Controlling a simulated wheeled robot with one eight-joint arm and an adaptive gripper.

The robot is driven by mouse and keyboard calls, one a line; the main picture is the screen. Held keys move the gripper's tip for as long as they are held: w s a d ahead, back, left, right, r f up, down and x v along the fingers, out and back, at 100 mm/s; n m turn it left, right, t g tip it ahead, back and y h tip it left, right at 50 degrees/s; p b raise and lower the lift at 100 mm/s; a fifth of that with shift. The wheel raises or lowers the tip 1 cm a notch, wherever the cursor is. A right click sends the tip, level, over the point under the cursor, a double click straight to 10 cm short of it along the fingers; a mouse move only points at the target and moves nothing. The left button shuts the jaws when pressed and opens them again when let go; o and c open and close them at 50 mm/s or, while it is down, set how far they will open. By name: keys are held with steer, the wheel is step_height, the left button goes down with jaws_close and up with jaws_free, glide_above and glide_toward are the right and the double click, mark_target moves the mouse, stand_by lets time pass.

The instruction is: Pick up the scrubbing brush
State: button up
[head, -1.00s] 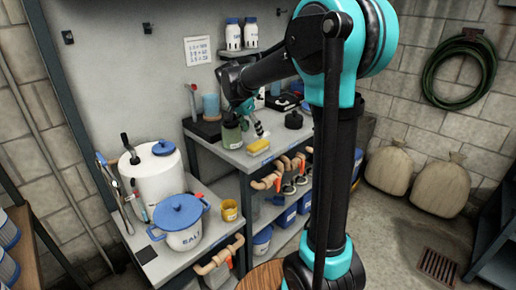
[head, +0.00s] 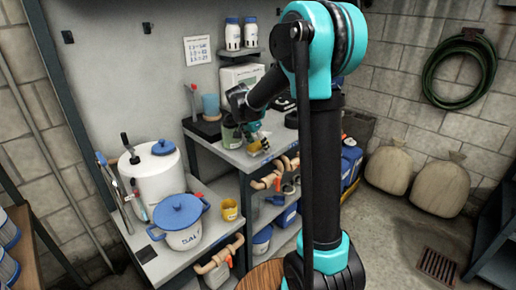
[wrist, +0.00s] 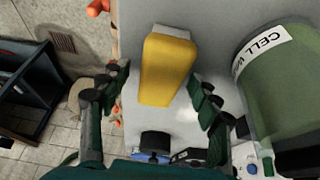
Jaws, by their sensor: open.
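The scrubbing brush, a yellow block with a pale grey part at its far end, lies on the grey bench top. In the wrist view the brush (wrist: 167,65) is near the upper middle, between the finger tips. My gripper (wrist: 158,76) is open, one finger on each side of the brush, with visible gaps to both. In the head view my gripper (head: 257,144) is low over the bench top and partly hides the brush (head: 254,151). I cannot tell how high the fingers are above the bench.
A green bottle (wrist: 285,85) labelled "CELL" stands close to the right finger in the wrist view. A blue cup (head: 211,104) stands further back. A lower shelf at left holds a white pot with a blue lid (head: 182,222) and a yellow cup (head: 230,209).

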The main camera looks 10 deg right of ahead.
mark_target(258, 143)
steer(key=shift+f, duration=0.25)
stand_by(0.4)
steer(key=c, duration=1.3)
steer(key=shift+r, duration=0.1)
step_height(258, 143, up, 20)
steer(key=shift+r, duration=0.2)
